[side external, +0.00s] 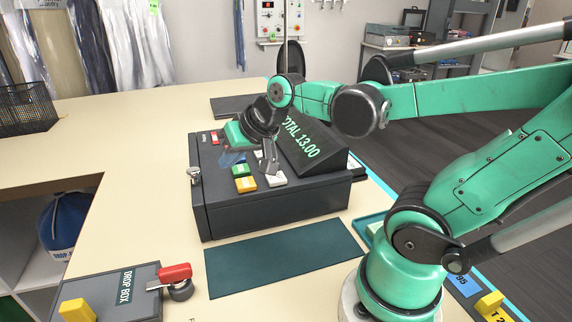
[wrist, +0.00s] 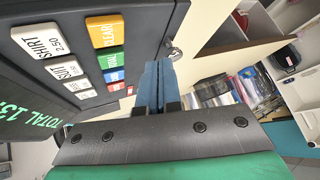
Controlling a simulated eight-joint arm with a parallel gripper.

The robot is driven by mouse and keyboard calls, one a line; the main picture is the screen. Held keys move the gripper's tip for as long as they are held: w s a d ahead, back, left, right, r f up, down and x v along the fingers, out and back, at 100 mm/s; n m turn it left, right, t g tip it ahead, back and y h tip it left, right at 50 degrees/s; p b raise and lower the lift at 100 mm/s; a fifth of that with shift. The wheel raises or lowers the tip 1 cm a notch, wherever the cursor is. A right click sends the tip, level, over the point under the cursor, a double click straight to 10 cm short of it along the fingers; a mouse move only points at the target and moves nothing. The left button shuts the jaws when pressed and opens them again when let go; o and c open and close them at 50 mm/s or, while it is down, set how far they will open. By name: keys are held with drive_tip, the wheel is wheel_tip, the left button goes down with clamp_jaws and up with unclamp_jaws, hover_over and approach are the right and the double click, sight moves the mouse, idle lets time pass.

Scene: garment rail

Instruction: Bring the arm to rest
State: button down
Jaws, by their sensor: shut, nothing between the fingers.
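My gripper (side external: 231,158) hangs just above the top of a dark cash register (side external: 275,213), beside its coloured keys. In the wrist view its two blue fingers (wrist: 160,88) are together with nothing between them. The register's tilted display (side external: 308,145) reads TOTAL 13.00. In the wrist view the white SHIRT key (wrist: 40,38) and the orange CLEAR key (wrist: 104,31) lie left of the fingers. Part of the keypad is hidden behind my gripper in the side view. I cannot tell whether the fingertips touch the register.
A teal mat (side external: 283,257) lies in front of the register. A small key (side external: 195,173) sticks out at the register's left corner.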

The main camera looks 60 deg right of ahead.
drive_tip(key=c, duration=1)
unclamp_jaws()
drive_tip(key=s+a+f+n+g, duration=0.1)
drive_tip(key=s+a+n, duration=0.2)
drive_tip(key=a+n, duration=0.2)
drive_tip(key=shift+s+f+n, duration=0.3)
drive_tip(key=shift+s, duration=0.05)
drive_tip(key=o, duration=0.7)
drive_tip(key=r+n, duration=0.1)
drive_tip(key=a+r+n+g, duration=0.1)
drive_tip(key=s+r, duration=0.1)
drive_tip(key=shift+a+r+n+h, duration=0.15)
drive_tip(key=shift+a+n+h, duration=0.2)
drive_tip(key=shift+n+h, duration=0.05)
drive_tip(key=o, duration=0.3)
wheel_tip(320, 180, up, 7)
drive_tip(key=s+n+h, duration=0.2)
drive_tip(key=n, duration=0.1)
drive_tip(key=shift+s+a+g, duration=0.35)
drive_tip(key=shift+a+g, duration=0.05)
wheel_tip(320, 180, up, 7)
drive_tip(key=s+d+n+t+h, duration=0.1)
drive_tip(key=s+n+h, duration=0.2)
drive_tip(key=x, duration=0.9)
drive_tip(key=shift+w+d, duration=0.45)
drive_tip(key=shift+w, duration=0.05)
drive_tip(key=shift+r, duration=0.25)
